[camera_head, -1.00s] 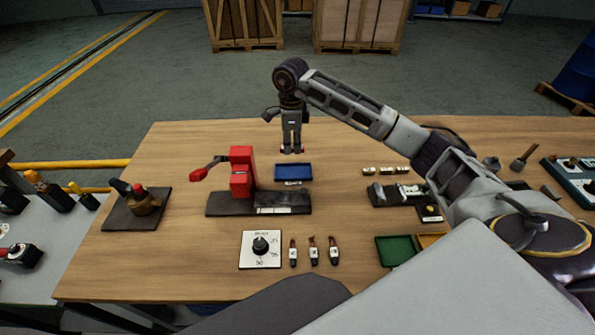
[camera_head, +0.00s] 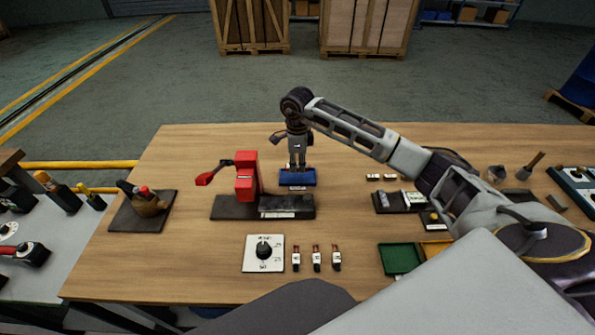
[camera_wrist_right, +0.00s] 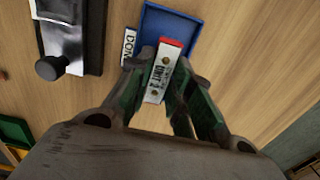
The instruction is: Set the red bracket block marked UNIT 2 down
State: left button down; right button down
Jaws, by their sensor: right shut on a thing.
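My right gripper (camera_head: 297,167) is low over the blue tray (camera_head: 311,182) at the middle of the table. In the right wrist view its fingers (camera_wrist_right: 166,78) are shut on the red bracket block (camera_wrist_right: 170,42), whose white face reads UNIT with a blurred digit. The red shows at the block's far end. The block lies over the blue tray (camera_wrist_right: 160,20), which has a white DONE label (camera_wrist_right: 129,46) beside it. I cannot tell whether the block touches the tray floor. My left gripper is not in view.
A red lever fixture on a black base (camera_head: 235,209) stands just left and in front of the tray. A dial plate (camera_head: 263,265), several small red-tipped parts and a green tray (camera_head: 400,258) lie nearer. Table behind the blue tray is clear.

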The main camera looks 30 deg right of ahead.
aim_at(297, 165)
jog(key=shift+f, duration=0.1)
jog(key=shift+f, duration=1.7)
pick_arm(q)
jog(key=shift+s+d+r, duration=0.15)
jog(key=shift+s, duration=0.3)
pick_arm(e)
jog(key=shift+f, duration=0.15)
jog(key=shift+f, duration=0.15)
jog(key=c, duration=1.6)
grip_release()
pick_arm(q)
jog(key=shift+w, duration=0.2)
pick_arm(e)
jog(key=shift+o, duration=0.2)
